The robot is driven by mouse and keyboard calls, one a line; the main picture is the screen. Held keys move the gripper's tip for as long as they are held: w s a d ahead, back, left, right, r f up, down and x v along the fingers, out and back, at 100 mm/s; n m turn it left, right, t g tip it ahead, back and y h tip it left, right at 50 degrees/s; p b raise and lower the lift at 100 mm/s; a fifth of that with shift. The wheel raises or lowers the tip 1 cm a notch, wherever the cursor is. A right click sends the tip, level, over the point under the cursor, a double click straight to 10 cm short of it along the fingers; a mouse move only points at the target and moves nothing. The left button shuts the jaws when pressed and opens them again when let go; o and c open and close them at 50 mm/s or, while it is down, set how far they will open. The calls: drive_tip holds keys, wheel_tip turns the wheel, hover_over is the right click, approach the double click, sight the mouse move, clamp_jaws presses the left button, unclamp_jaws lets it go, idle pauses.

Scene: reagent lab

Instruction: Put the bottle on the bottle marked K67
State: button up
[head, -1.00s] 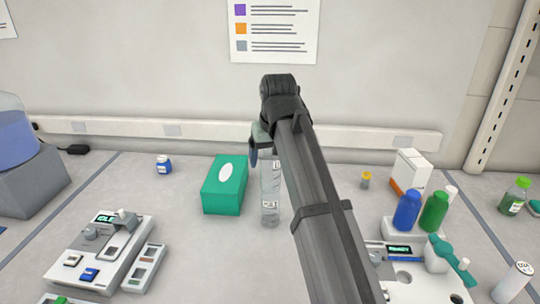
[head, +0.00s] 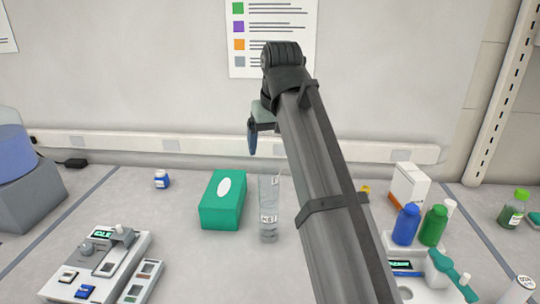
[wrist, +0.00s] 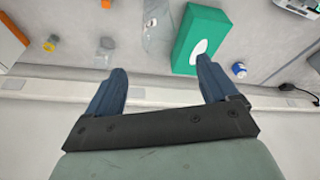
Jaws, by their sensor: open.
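Two clear bottles appear stacked upright as one tall column on the bench in the head view. The lower bottle (head: 269,230) has a white label, too small to read surely. The upper bottle (head: 267,190) is partly hidden by my arm, with part of a label showing at its right edge. My gripper (head: 252,151) is above the column, apart from it. In the wrist view my gripper (wrist: 160,65) is open with nothing between its fingers. Clear bottle glass (wrist: 158,30) shows beyond the fingertips.
A green tissue box (head: 222,205) stands just left of the column. A small blue jar (head: 162,180) is farther left. Blue (head: 406,225) and green (head: 433,226) bottles stand to the right, with a white-and-orange box (head: 409,186) behind. A grey device (head: 105,258) is at front left.

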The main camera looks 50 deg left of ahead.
drive_tip(key=shift+v, duration=1.15)
drive_tip(key=shift+o, duration=0.2)
